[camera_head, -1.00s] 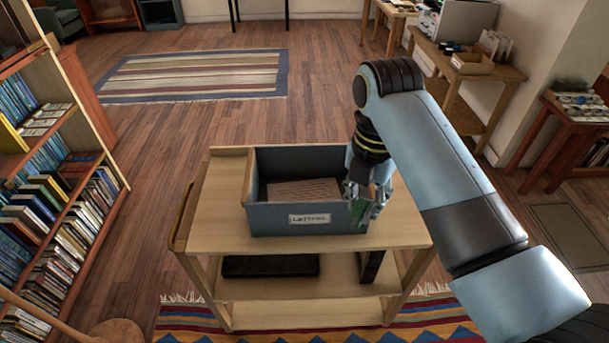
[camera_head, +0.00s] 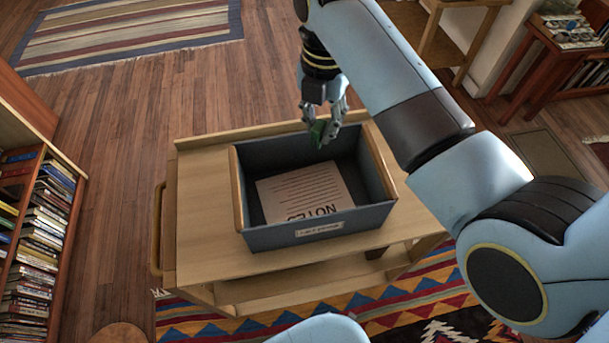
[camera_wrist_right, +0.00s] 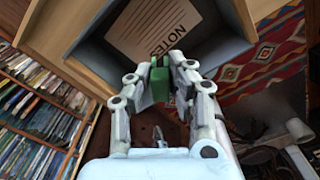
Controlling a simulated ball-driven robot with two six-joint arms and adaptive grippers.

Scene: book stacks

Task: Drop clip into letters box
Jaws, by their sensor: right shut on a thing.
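The letters box (camera_head: 290,236) is a grey-blue open box with wooden side edges and a front label, standing on a wooden cart. A sheet headed NOTES (camera_head: 310,190) lies inside it. My right gripper (camera_head: 322,132) is above the back part of the box in the head view. It is shut on a small green clip (camera_head: 317,130), which also shows between the fingers in the right wrist view (camera_wrist_right: 159,83). In that view the box (camera_wrist_right: 85,45) and sheet (camera_wrist_right: 150,25) lie beyond the fingertips. My left gripper is not in view.
The box stands on the cart top (camera_head: 205,220), with bare wood to its left. A bookshelf (camera_head: 40,220) stands at the left. A patterned rug (camera_head: 420,290) lies in front of the cart, and a striped rug (camera_head: 130,35) lies behind.

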